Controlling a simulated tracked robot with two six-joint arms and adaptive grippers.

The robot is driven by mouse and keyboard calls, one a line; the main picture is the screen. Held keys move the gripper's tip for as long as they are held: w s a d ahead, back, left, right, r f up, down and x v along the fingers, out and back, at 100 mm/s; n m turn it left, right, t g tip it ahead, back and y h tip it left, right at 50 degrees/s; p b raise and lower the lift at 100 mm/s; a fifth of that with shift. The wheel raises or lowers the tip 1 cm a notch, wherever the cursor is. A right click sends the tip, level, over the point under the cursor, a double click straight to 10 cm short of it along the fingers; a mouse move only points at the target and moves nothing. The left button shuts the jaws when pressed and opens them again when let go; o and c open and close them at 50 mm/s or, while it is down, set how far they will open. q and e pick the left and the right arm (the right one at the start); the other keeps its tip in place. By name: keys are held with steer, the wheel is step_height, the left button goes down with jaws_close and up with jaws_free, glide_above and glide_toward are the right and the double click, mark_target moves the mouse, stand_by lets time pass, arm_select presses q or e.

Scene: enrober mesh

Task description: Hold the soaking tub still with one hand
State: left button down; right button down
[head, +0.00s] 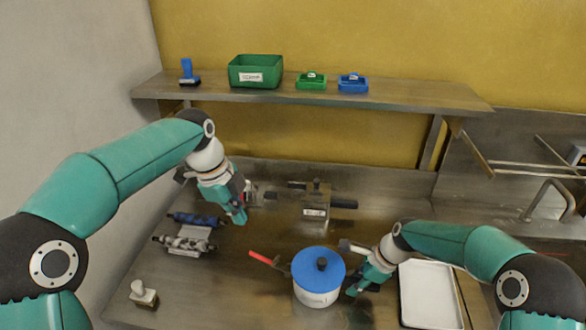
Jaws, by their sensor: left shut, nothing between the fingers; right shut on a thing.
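A red-handled tool (263,258) lies just left of the tub. A white tray (430,295) is to the right. A metal block with a dark bar (315,205) stands behind. Blue and grey rollers (185,245) lie left. A shelf (300,90) with bins spans the back.

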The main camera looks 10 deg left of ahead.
steer(key=c, duration=0.9)
jaws_free()
steer(key=shift+r, duration=0.15)
